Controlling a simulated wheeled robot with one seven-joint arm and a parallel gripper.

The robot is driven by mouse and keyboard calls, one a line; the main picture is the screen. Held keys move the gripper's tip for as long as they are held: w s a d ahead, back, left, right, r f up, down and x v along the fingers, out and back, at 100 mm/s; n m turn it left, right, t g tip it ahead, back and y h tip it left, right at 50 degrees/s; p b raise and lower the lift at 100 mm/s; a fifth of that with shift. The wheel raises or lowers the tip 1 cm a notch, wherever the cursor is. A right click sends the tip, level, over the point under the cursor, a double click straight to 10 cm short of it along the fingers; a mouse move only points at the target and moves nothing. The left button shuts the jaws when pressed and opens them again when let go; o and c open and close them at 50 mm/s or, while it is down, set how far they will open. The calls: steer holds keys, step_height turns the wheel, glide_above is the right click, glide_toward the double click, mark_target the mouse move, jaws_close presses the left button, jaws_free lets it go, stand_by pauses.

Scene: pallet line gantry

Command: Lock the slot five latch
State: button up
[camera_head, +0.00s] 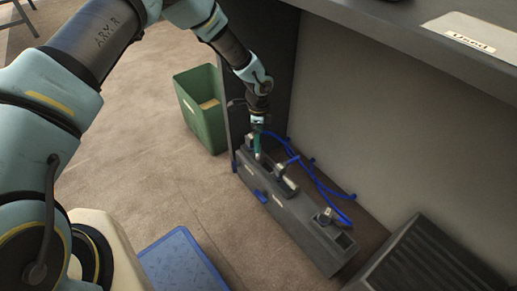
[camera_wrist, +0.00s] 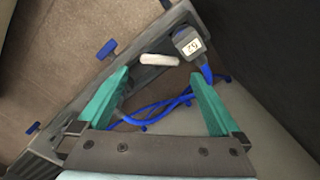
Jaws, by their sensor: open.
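A long dark grey slotted box (camera_head: 290,208) lies on the floor along the desk panel; it also crosses the wrist view (camera_wrist: 78,90). A grey plug with a white label (camera_wrist: 190,45) and a blue cable sits in the box. The label is small and turned, perhaps ending in 5. Beside the plug is a pale rounded bar (camera_wrist: 160,60), possibly a latch lever. Blue T-shaped tabs (camera_wrist: 107,49) stick out along the box's side. My gripper (camera_wrist: 160,82) is open and empty, its teal fingertips near the bar and plug. In the head view my gripper (camera_head: 258,150) is over the box's far end.
Blue cables (camera_head: 318,180) loop between box and panel. A green bin (camera_head: 203,110) stands beyond the far end. A blue mat or lid (camera_head: 180,265) is at the front. A dark ribbed crate (camera_head: 425,262) stands at right. A desk with a tray labelled Used (camera_head: 470,40) overhangs at upper right.

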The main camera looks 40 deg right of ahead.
step_height(320, 180, down, 6)
steer(key=shift+r+b, duration=0.1)
steer(key=shift+b, duration=0.4)
steer(key=shift+c, duration=0.2)
steer(key=c, duration=1.2)
